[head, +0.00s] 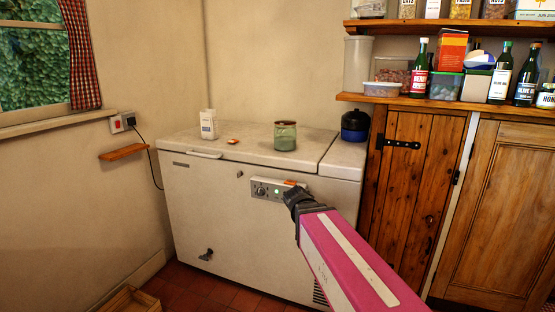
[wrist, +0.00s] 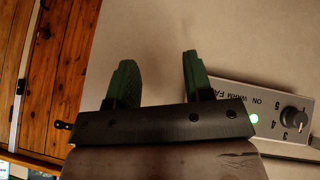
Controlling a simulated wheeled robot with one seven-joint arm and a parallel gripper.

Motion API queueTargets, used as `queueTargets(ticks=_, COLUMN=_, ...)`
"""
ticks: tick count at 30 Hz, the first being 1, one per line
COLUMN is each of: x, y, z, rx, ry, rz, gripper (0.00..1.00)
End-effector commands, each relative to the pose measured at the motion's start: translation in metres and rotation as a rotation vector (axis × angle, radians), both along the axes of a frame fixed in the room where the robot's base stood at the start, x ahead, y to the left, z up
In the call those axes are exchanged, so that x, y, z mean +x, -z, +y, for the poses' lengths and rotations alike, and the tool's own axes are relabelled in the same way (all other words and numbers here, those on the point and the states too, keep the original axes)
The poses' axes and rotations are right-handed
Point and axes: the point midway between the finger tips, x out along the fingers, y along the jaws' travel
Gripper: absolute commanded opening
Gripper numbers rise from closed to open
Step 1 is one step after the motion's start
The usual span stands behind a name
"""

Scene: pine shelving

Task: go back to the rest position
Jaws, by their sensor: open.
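My gripper (head: 296,199) is in front of the white chest freezer (head: 215,225), just right of its control panel (head: 267,191). Its fingers are hidden in the head view. In the wrist view my gripper (wrist: 158,64) shows two green fingers spread apart with nothing between them. The panel, with a dial and a lit green lamp, shows at the right of the wrist view (wrist: 235,95). I cannot tell whether a finger touches the freezer front.
A loaded shelf (head: 455,107) and wooden doors (head: 405,190) are at right. A wooden crate (head: 131,300) is on the floor at lower left.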

Motion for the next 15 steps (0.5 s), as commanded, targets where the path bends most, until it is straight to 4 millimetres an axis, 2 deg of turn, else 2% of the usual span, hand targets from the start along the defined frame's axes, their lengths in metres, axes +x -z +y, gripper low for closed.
queueTargets(ticks=1, x=-0.012, y=0.023, z=-0.014, rx=0.022, ry=0.002, rz=0.072, gripper=0.47)
queueTargets(ticks=6, x=-0.05, y=0.088, z=-0.044, rx=0.124, ry=-0.033, rz=0.29, gripper=0.47)
queueTargets(ticks=10, x=-0.08, y=0.126, z=-0.058, rx=0.219, ry=-0.068, rz=0.421, gripper=0.47)
queueTargets(ticks=15, x=-0.105, y=0.154, z=-0.066, rx=0.317, ry=-0.108, rz=0.518, gripper=0.47)
